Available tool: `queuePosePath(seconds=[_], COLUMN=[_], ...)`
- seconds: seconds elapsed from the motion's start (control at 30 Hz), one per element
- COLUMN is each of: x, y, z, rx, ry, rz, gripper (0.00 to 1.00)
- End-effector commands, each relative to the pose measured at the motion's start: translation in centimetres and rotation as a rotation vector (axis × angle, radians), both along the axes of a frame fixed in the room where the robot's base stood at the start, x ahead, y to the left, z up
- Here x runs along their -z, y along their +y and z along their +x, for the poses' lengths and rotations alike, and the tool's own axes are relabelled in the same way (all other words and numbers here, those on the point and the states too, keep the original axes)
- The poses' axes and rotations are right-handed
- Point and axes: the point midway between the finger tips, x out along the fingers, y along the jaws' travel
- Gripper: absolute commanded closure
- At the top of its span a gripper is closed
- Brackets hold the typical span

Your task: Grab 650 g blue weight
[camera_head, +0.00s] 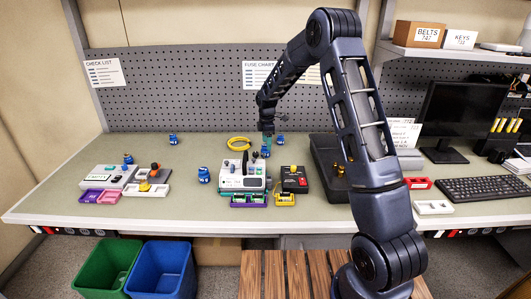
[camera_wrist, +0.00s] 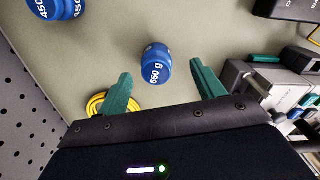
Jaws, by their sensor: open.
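The blue 650 g weight (camera_wrist: 157,64) stands on the table in the wrist view, its label readable. In the head view it is the small blue weight (camera_head: 265,152) just below my gripper (camera_head: 267,132). My gripper (camera_wrist: 161,70) is open, with one green finger on each side of the weight in the wrist view. I see no contact between fingers and weight. Another blue weight (camera_wrist: 58,8), marked 450, is at the upper left of the wrist view and behind to the right in the head view (camera_head: 280,140).
A yellow coil (camera_head: 239,143) lies close by on the left, partly behind a finger in the wrist view. A white pump device (camera_head: 242,177) and a black box (camera_head: 294,180) stand in front. More blue weights (camera_head: 204,175) stand further left. The back left table is mostly clear.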

Motion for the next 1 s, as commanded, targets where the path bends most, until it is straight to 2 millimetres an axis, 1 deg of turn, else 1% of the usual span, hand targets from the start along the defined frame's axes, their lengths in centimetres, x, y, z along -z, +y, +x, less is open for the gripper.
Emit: queuePosePath(seconds=[0.17,0.4,0.5,0.73,0.87,0.9,0.97,1.0], x=[1.2,4.3,5.1,5.2,5.2,5.2,5.2,5.2], y=[0.2,0.6,0.6,0.6,0.6,0.6,0.6,0.6], z=[0.1,0.4,0.4,0.5,0.5,0.5,0.5,0.5], rx=[0.0,0.0,0.0,0.0,0.0,0.0,0.001,0.001], ry=[0.002,0.002,0.001,0.0,0.0,0.0,0.0,0.0], rz=[-0.001,-0.001,-0.001,0.0,0.0,0.0,0.0,0.0], gripper=[0.32,0.32,0.32,0.32,0.58,0.66,0.78,0.85])
